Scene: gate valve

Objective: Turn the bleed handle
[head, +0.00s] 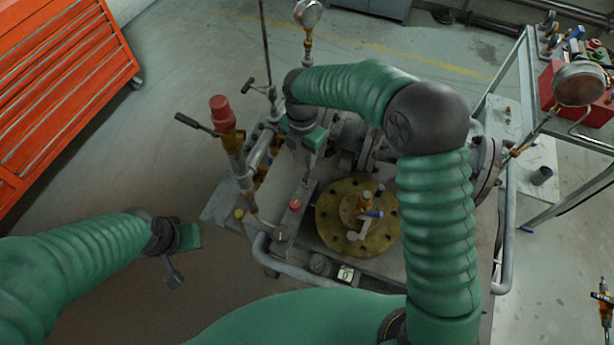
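The valve assembly stands at the middle of the head view. A dark lever handle (195,124) sticks out left below a red cap (221,108) on a brass fitting. I cannot tell which is the bleed handle. My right gripper (308,160) points down over the assembly, right of the red cap; its fingertips are unclear against the metal. My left gripper (178,270) hangs left of the assembly, apart from it, apparently empty.
An orange tool cabinet (62,85) stands at the left. A metal cart (515,85) with a red box and a gauge (580,83) is at the right. A tubular rail (508,225) edges the assembly. Floor is clear between cabinet and assembly.

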